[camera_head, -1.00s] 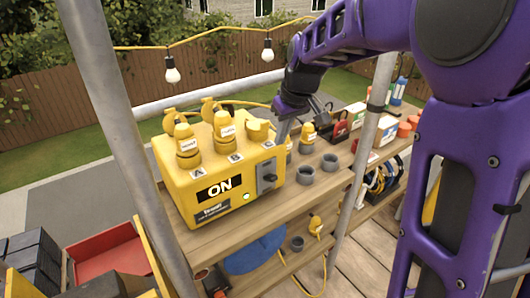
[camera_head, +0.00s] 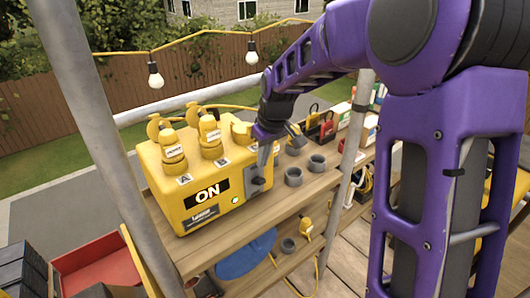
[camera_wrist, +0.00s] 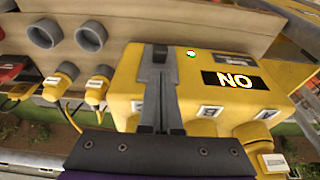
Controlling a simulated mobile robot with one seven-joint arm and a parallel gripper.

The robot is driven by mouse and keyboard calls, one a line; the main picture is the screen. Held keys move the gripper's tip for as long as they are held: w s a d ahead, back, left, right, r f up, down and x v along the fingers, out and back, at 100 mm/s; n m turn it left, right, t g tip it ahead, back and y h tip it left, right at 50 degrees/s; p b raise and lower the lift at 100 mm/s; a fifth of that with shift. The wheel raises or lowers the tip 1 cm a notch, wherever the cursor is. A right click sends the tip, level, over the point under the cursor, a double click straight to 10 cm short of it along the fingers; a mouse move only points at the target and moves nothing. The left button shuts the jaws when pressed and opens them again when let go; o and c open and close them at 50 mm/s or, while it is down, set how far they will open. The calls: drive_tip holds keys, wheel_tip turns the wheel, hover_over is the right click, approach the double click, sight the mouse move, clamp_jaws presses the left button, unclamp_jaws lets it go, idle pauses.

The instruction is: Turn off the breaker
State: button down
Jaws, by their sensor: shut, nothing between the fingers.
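The yellow breaker box (camera_head: 170,222) stands on a wooden shelf. Its front display reads ON, beside a small lit lamp (camera_head: 235,200). The dark switch lever (camera_head: 258,182) sits on a grey plate at the right of the front face. My gripper (camera_head: 263,168) is shut and empty, reaching down over the box's right end with its tips just above the lever. In the wrist view the box appears upside down (camera_wrist: 210,65). There the shut fingers of my gripper (camera_wrist: 161,75) point at the lever (camera_wrist: 160,52). Whether they touch it cannot be told.
Yellow plugs (camera_head: 208,135) stand on top of the box, with marked sockets A and B in front. Grey round holders (camera_head: 317,163) stand on the shelf to the right. A metal pole (camera_head: 345,170) rises right of them, another (camera_head: 90,120) at left. A red tray (camera_head: 100,270) lies lower left.

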sight(259, 179)
drive_tip(key=shift+x, duration=2.4)
drive_tip(key=shift+w+f+b, duration=0.1)
drive_tip(key=shift+b, duration=0.25)
drive_tip(key=shift+s+d+t, duration=0.1)
drive_tip(key=shift+s+t, duration=0.15)
drive_tip(key=shift+t, duration=0.05)
